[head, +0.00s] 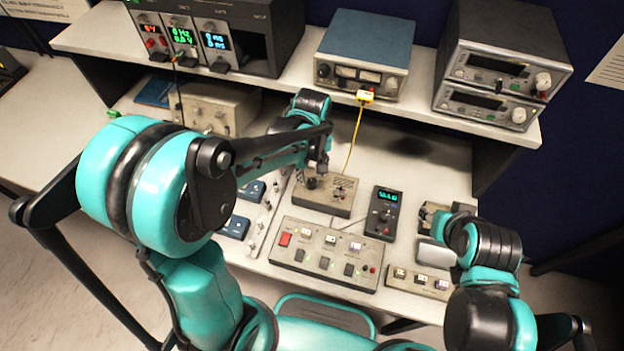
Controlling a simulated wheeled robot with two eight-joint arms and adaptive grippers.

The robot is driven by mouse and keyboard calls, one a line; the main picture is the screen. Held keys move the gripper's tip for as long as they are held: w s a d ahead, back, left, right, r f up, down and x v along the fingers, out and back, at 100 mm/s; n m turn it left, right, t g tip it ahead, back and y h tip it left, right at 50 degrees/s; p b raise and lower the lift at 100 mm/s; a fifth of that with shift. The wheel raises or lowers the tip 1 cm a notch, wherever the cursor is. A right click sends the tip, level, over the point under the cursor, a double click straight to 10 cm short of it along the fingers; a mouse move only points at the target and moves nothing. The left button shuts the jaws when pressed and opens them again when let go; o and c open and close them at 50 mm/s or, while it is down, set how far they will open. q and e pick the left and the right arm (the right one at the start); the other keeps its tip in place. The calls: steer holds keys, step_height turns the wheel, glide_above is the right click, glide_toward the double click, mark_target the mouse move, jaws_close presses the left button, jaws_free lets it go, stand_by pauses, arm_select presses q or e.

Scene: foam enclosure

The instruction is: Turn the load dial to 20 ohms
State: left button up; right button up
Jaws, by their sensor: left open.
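A beige load box (338,207) stands on the bench in the middle of the head view. A small dark dial (311,183) shows at its left back part; its pointer and scale are too small to read. My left gripper (318,172) is open and points down just above the dial. I cannot tell whether its fingers touch the dial. A handheld meter (384,212) with a lit blue-green display stands right of the box; its digits are blurred. My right gripper (432,222) is low at the right, small and partly hidden by its own arm.
A switch panel (325,256) lies in front of the box. A yellow cable (354,135) runs from a blue-topped instrument (366,47) on the shelf (420,105) down towards the box. Stacked instruments (500,75) stand at the right. Bare bench (425,165) shows behind the meter.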

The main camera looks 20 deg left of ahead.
mark_target(312, 181)
arm_select(q)
steer(key=shift+f+b, duration=0.35)
steer(key=shift+f, duration=1.4)
jaws_close()
steer(key=shift+m, duration=0.3)
steer(key=m, duration=0.3)
steer(key=shift+m+b, duration=0.3)
steer(key=shift+b, duration=0.05)
steer(key=shift+m, duration=2.2)
